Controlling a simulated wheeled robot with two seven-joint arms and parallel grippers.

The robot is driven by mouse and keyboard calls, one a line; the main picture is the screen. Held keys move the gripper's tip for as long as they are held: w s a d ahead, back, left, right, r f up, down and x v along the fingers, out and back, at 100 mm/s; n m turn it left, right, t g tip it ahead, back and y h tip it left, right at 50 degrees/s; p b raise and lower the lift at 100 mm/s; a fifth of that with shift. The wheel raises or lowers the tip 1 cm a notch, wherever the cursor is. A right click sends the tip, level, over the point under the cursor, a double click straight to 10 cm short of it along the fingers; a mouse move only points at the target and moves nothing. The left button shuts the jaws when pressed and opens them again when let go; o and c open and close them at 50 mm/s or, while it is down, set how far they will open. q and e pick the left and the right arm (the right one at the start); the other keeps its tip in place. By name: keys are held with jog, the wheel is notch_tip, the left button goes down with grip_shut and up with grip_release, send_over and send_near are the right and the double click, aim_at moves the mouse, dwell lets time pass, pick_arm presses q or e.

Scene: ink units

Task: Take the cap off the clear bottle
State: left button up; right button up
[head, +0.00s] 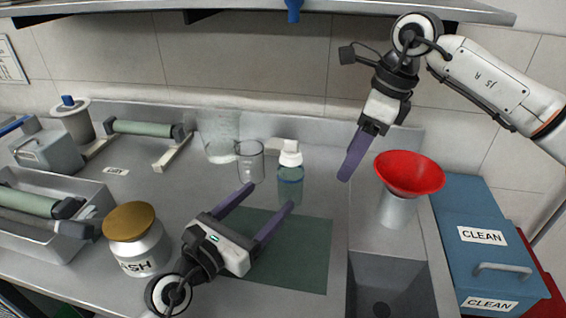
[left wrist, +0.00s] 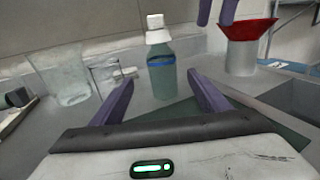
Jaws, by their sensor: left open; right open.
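The clear bottle (head: 290,187) stands upright at the back edge of the green mat, with bluish-green liquid and a blue band. Its white cap (head: 290,153) is on top. The bottle also shows in the left wrist view (left wrist: 162,75), with the cap (left wrist: 157,29) above it. My left gripper (head: 263,197) is open and empty, low over the mat in front of the bottle, its fingers pointing towards it. In the left wrist view the bottle stands beyond and between the fingertips. My right gripper (head: 350,160) is open and empty, raised to the right of the bottle, fingers pointing down.
A glass beaker (head: 250,162) stands close left of the bottle, with a larger clear vessel (head: 219,137) behind. A red funnel (head: 410,173) sits on a pale cylinder at right, behind the sink (head: 388,285). A jar with a brown lid (head: 137,240) stands left of my left gripper.

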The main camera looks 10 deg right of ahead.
aim_at(284, 184)
pick_arm(q)
jog(key=shift+w+d+r, duration=0.1)
jog(key=shift+w+d, duration=0.1)
jog(key=shift+w, duration=0.05)
jog(key=shift+w+d+r, duration=0.15)
jog(key=shift+d, duration=0.2)
jog(key=x, duration=0.8)
jog(key=shift+d, duration=0.25)
pick_arm(e)
jog(key=shift+s+r, duration=0.25)
jog(key=shift+s, duration=0.1)
